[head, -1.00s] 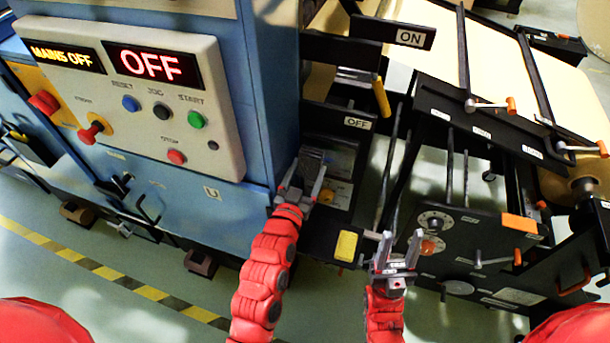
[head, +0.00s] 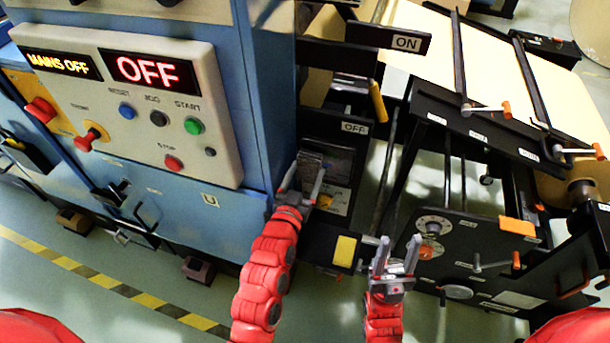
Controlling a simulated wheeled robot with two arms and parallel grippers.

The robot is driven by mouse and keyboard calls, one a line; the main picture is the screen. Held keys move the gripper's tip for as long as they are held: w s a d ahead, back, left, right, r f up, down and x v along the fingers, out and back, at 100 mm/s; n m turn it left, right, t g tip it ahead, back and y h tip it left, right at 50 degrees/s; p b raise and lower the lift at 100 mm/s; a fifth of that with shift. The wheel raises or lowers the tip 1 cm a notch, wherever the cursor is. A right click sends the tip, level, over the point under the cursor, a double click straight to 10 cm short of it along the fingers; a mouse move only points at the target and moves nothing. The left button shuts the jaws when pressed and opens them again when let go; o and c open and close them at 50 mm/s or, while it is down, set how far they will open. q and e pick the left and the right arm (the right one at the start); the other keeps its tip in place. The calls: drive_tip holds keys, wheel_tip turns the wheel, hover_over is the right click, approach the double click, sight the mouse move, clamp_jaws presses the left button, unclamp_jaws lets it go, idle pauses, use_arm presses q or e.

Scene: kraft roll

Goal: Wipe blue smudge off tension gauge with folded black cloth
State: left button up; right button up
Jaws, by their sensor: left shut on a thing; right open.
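My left gripper (head: 303,187) is shut on a dark folded cloth (head: 311,163), held upright at the right side of the blue cabinet. Just behind and right of the cloth is a small panel that looks like the tension gauge (head: 341,200), with a pale lower face and a yellow-orange mark. I cannot tell whether the cloth touches the gauge. My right gripper (head: 397,256) is open and empty, fingers up, lower right of the gauge.
A blue cabinet with a control panel (head: 130,105) reading OFF stands at left. A yellow-handled lever (head: 378,101) sits between ON and OFF plates above the gauge. A yellow block (head: 345,250) is below it. Black machine frames with orange-tipped handles fill the right.

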use_arm(q)
drive_tip(key=shift+w+d, duration=0.15)
drive_tip(key=shift+w, duration=0.25)
